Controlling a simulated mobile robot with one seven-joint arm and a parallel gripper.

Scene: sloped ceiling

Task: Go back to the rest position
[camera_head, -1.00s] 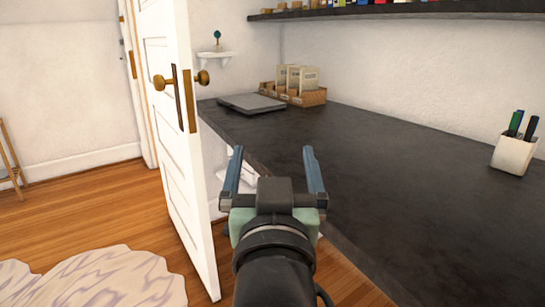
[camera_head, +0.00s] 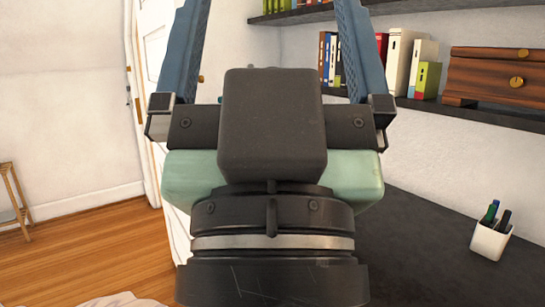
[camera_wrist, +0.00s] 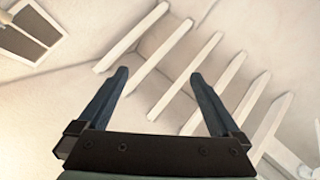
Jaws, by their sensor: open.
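My gripper (camera_head: 268,28) is raised close in front of the head camera, with its two blue fingers pointing up and spread apart. It is open, and nothing shows between the fingers. In the wrist view my gripper (camera_wrist: 160,85) is also open and empty, facing the sloped ceiling with its white beams (camera_wrist: 160,58). My gripper hides the middle of the head view, including most of the white door (camera_head: 150,45) and the far part of the dark desk (camera_head: 430,245).
A white pen cup (camera_head: 491,240) stands on the desk at the right. Dark wall shelves hold books (camera_head: 398,62) and a wooden box (camera_head: 500,75). Wooden floor (camera_head: 80,250) is clear at the left, with a small wooden stand (camera_head: 14,205) at the edge.

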